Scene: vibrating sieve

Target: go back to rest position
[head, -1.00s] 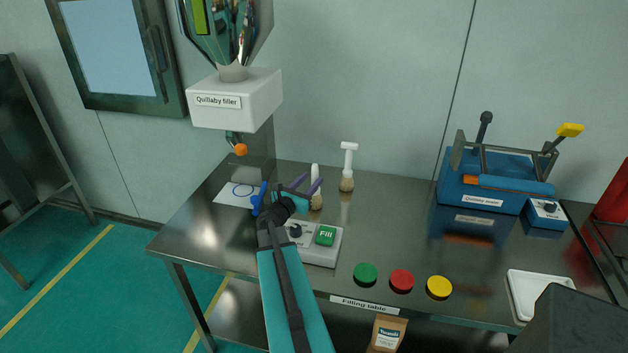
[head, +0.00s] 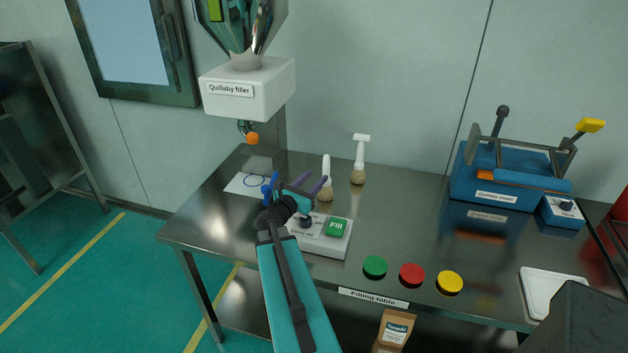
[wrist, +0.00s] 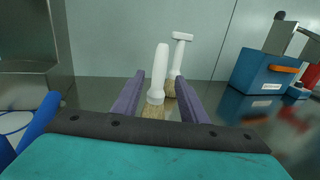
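My gripper (head: 307,186) is above the left part of the filling table (head: 232,221), behind the control box. In the wrist view its two purple fingers (wrist: 157,98) are apart with nothing held between them. Beyond the fingers stand two brushes with white handles and tan bristles. The nearer white-handled brush (head: 326,172) is upright, also showing in the wrist view (wrist: 159,70). The T-topped brush (head: 360,155) stands farther back, and also shows in the wrist view (wrist: 179,52). My gripper looks apart from both.
The control box (head: 319,246) with a green Fill button is under my arm. The Quillaby filler (head: 247,92) hangs at back left. Green (head: 375,265), red (head: 412,273) and yellow (head: 449,281) discs lie in front. A blue machine (head: 510,178) and a white tray (head: 545,291) are at right.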

